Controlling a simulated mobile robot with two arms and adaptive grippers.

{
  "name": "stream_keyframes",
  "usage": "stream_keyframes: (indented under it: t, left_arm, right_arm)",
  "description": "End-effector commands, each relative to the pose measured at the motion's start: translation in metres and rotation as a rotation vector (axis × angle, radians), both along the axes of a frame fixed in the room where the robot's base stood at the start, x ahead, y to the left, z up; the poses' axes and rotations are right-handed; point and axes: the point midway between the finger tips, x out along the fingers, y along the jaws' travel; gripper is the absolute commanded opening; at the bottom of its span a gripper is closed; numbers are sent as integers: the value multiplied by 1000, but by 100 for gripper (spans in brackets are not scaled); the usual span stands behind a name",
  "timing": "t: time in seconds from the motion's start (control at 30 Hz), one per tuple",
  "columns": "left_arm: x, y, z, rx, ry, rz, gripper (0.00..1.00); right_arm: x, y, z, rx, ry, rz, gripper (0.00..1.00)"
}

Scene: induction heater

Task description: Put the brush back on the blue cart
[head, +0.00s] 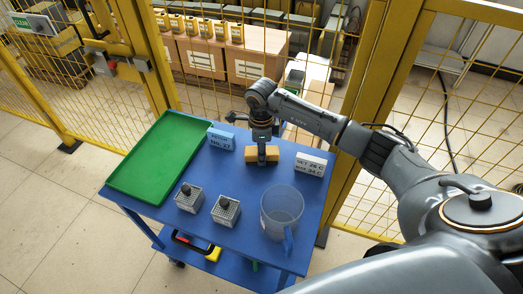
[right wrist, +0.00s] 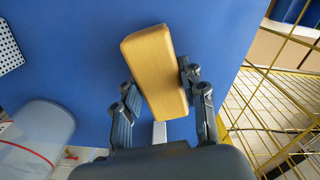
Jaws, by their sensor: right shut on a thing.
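The brush (head: 262,154) shows as a wooden, yellow-brown block over the blue cart (head: 250,185), near the back middle of its top. My right gripper (head: 262,143) points down and is shut on it. In the right wrist view the brush (right wrist: 152,62) is between the two fingers, slightly tilted in the picture, with the blue top behind it. I cannot tell whether the brush touches the cart top. Its bristles are not visible. My left gripper is not in view.
A green tray (head: 160,158) lies on the cart's left. A blue label block (head: 221,138) and a white one (head: 310,164) flank the brush. Two grey perforated blocks (head: 189,199) and a clear jug (head: 282,212) stand in front. Yellow mesh fencing (head: 375,120) stands behind.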

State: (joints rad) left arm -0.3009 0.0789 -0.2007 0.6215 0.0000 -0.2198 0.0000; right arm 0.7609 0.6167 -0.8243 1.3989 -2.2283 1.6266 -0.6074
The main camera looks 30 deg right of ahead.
Motion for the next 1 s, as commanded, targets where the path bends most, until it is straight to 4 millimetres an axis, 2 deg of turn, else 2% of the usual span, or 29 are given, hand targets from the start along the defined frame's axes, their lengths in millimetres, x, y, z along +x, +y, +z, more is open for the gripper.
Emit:
stream_keyframes:
  t: [0.17,0.2,0.3,0.57,0.73,0.87,1.0]
  left_arm:
    - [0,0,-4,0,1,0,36]
    - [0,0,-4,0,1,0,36]
    - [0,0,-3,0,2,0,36]
    - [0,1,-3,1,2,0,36]
    - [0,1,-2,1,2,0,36]
    - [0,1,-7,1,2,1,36]
    - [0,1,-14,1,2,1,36]
  right_arm:
    - [0,0,-4,-1,0,0,12]
    - [0,0,-3,0,1,0,45]
    - [0,0,-3,0,1,0,64]
    - [0,0,-2,0,1,-1,64]
    - [0,0,5,0,-1,0,64]
    - [1,-1,27,-2,-4,1,64]
    - [1,-1,58,-1,-5,1,64]
